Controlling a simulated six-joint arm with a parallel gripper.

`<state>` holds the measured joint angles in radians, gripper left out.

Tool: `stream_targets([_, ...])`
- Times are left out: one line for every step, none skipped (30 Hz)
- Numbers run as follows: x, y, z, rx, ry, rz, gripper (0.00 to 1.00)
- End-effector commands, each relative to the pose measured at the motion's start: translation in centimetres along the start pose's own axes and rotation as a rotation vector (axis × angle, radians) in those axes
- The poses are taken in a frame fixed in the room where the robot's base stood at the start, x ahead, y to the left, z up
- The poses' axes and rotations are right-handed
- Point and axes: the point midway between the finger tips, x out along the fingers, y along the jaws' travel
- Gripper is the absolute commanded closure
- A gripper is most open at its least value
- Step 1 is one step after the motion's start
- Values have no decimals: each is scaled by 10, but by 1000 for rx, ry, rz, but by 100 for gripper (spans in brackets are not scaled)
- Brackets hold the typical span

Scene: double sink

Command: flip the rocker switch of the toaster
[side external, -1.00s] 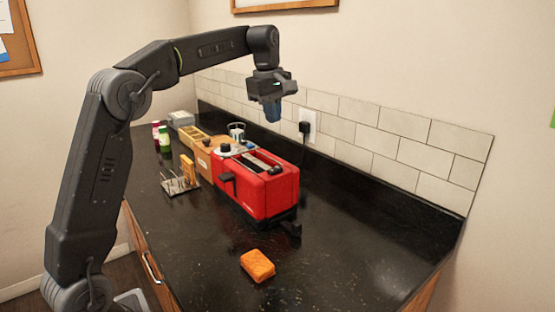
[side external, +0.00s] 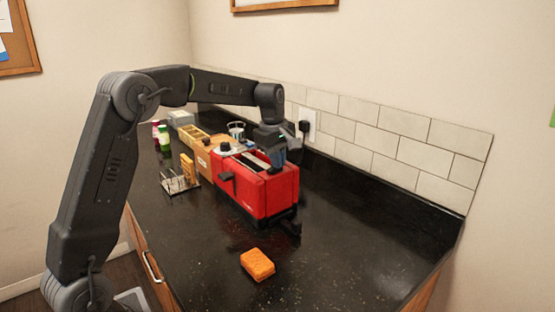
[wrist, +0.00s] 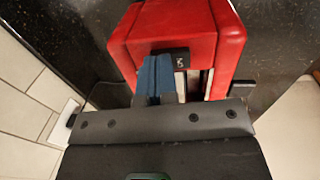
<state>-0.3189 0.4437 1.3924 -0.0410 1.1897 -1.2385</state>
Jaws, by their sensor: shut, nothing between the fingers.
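The red toaster (side external: 270,195) stands on the dark counter, and its red body (wrist: 205,35) fills the top middle of the wrist view. In the wrist view a small black switch-like block with white marks (wrist: 180,58) sits on the toaster's top, near the slots. My gripper (side external: 278,165) is low at the toaster's top. Its blue fingers (wrist: 152,75) are shut and empty, just left of the black block in the wrist view. Whether they touch it I cannot tell. In the side view the gripper hides this block.
An orange sponge (side external: 257,264) lies in front of the toaster. A wire rack (side external: 180,183), a wooden box (side external: 208,160) and several jars stand left of it. A black plug (side external: 304,127) is in the wall outlet behind. The counter's right side is clear.

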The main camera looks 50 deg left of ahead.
Motion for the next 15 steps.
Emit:
stream_targets([0,0,0,0,0,0,100])
stream_targets([0,0,0,0,0,0,100])
stream_targets([0,0,0,0,0,0,100])
stream_targets([0,0,0,0,0,0,100])
stream_targets([0,0,0,0,0,-1,100])
stream_targets([2,0,0,0,0,-1,100])
stream_targets([4,1,0,0,-1,-2,100])
stream_targets([7,1,0,0,-1,-3,100])
stream_targets([7,2,0,0,0,-2,100])
stream_targets([7,1,0,0,0,-2,100])
stream_targets([7,1,0,0,0,-3,100])
stream_targets([8,1,0,0,-1,-4,100])
stream_targets([8,1,0,0,-1,-5,100])
stream_targets([8,1,0,0,-1,-6,100])
stream_targets([9,0,0,0,-1,-7,100])
